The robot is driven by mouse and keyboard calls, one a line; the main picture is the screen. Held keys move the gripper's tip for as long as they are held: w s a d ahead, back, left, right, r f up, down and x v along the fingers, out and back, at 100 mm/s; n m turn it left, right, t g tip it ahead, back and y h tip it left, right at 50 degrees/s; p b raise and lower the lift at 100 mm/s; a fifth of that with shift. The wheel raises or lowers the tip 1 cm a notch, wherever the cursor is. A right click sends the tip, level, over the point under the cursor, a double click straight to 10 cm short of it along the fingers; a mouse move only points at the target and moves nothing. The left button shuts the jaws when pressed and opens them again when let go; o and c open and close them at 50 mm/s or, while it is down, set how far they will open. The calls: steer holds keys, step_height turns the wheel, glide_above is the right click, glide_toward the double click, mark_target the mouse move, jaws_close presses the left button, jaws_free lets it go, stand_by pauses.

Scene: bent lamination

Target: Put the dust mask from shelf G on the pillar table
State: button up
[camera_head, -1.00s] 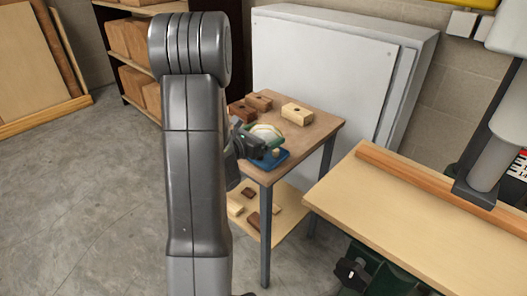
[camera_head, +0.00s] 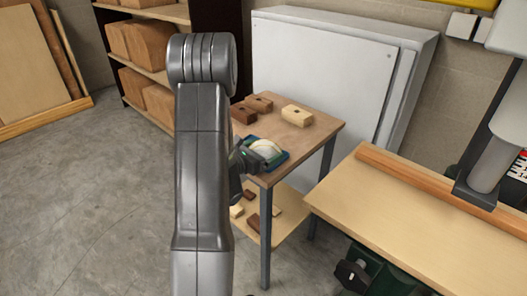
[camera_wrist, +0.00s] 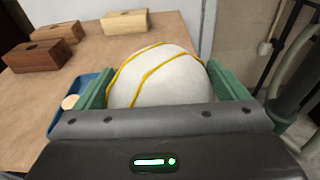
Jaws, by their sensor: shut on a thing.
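The dust mask (camera_wrist: 155,75) is a white dome with yellow straps. In the wrist view it sits between the green fingers of my gripper (camera_wrist: 165,92), which is shut on it. In the head view the mask (camera_head: 266,149) is at the front edge of a small wooden table (camera_head: 313,132), over or beside a blue tray (camera_head: 279,163). I cannot tell whether the mask touches the tray or the table. The blue tray (camera_wrist: 92,83) shows partly behind the left finger, with a small round pale piece (camera_wrist: 70,102) in it. My arm hides the table's left side.
Two brown blocks (camera_head: 258,103) and a pale block (camera_head: 296,115) lie toward the table's back. A lower shelf (camera_head: 281,227) holds several small blocks. A grey cabinet (camera_head: 322,70) stands behind. A wooden workbench (camera_head: 420,220) is at the right. Open floor (camera_head: 90,200) lies left.

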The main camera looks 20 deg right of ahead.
steer(key=shift+f, duration=0.3)
steer(key=o, duration=0.6)
steer(key=shift+r, duration=0.1)
